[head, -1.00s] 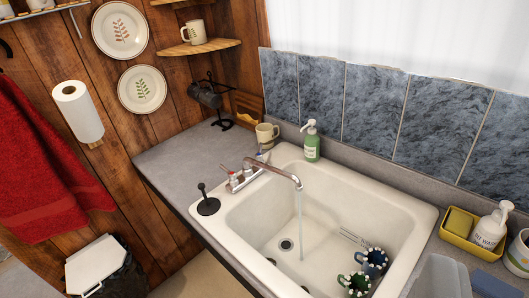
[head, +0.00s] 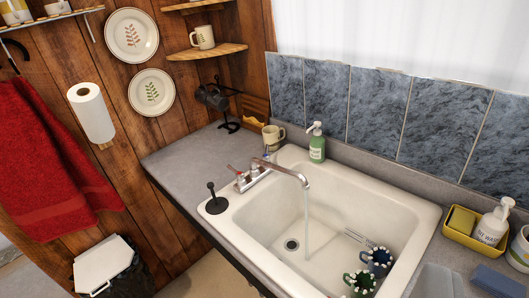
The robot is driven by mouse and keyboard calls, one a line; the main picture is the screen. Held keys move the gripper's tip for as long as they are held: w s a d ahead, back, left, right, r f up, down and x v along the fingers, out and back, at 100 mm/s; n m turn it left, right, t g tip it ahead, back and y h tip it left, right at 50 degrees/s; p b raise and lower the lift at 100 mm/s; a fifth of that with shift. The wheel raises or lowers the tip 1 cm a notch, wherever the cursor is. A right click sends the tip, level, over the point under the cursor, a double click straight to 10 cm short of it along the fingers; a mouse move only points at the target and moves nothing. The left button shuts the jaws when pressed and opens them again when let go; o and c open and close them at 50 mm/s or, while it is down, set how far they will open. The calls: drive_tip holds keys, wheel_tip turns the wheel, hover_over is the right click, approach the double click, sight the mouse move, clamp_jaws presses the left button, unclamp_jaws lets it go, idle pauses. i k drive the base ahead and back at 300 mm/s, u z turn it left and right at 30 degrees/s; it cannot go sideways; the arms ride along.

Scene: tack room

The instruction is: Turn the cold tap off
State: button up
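The chrome faucet (head: 280,171) stands at the back left corner of the white sink (head: 425,212). A thin stream of water (head: 306,220) runs from its spout into the basin. A handle with a red mark (head: 233,169) is on the near left side of the faucet. The cold tap, a small handle with a blue mark (head: 266,156), is on the far side, close to the cream mug. Its exact angle is too small to tell. My gripper is not in view.
A cream mug (head: 272,138) and a green soap bottle (head: 317,147) stand behind the faucet. A black plunger-like stopper (head: 216,205) sits on the near left rim. Two patterned mugs (head: 378,258) lie in the basin. The grey counter (head: 190,155) left of the faucet is mostly clear.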

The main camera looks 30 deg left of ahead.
sight(266, 156)
drive_tip(key=k, duration=1.1)
drive_tip(key=u, duration=0.6)
drive_tip(key=i, duration=2.4)
drive_tip(key=z, duration=0.45)
